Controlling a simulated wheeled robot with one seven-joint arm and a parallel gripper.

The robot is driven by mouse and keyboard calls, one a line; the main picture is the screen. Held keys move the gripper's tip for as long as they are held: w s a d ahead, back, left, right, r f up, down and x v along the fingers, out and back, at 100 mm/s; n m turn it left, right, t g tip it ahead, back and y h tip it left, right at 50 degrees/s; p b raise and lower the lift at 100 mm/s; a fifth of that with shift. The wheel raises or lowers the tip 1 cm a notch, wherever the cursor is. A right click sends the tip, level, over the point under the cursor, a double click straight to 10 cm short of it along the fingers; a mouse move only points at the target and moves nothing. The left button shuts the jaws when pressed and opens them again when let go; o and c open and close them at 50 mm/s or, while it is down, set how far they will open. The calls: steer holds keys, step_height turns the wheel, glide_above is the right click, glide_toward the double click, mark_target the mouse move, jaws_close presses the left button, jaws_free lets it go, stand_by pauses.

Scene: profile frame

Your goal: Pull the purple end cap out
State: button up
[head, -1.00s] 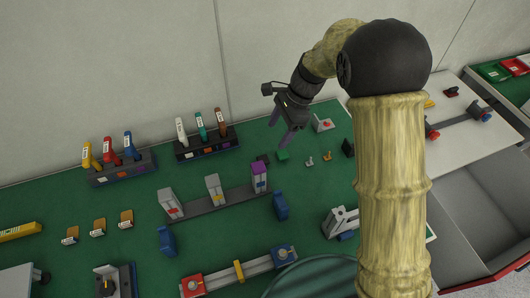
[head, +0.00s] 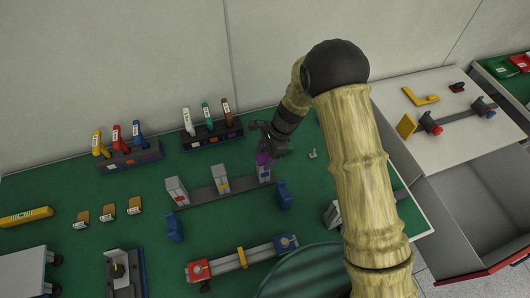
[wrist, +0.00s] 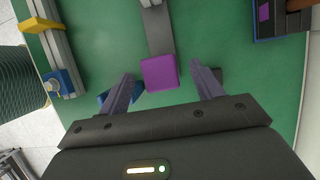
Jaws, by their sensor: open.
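The purple end cap (head: 263,159) sits at the right end of the grey profile rail (head: 235,187), on top of a grey post (head: 265,174). In the wrist view the purple cap (wrist: 160,73) shows its square face in the middle, at the end of the rail. My gripper (head: 268,152) is over the cap and partly hides it in the head view. In the wrist view my gripper (wrist: 162,72) is open, with one finger on each side of the cap. Gaps show between cap and fingers, so it is not gripped. Exact fingertip depth cannot be told.
Two more grey posts (head: 176,189) stand along the rail. Racks of coloured-handled tools (head: 212,135) stand behind. A red-and-blue clamped profile (head: 243,258) lies nearer.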

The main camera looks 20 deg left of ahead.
mark_target(265, 157)
steer(key=shift+s+f, duration=0.1)
steer(key=shift+f, duration=0.15)
steer(key=c, duration=1)
steer(key=shift+r, duration=0.1)
steer(key=shift+c, duration=0.2)
steer(key=shift+r+p, duration=0.85)
steer(key=shift+r, duration=0.1)
steer(key=shift+r+p, duration=1.15)
steer(key=shift+r, duration=0.35)
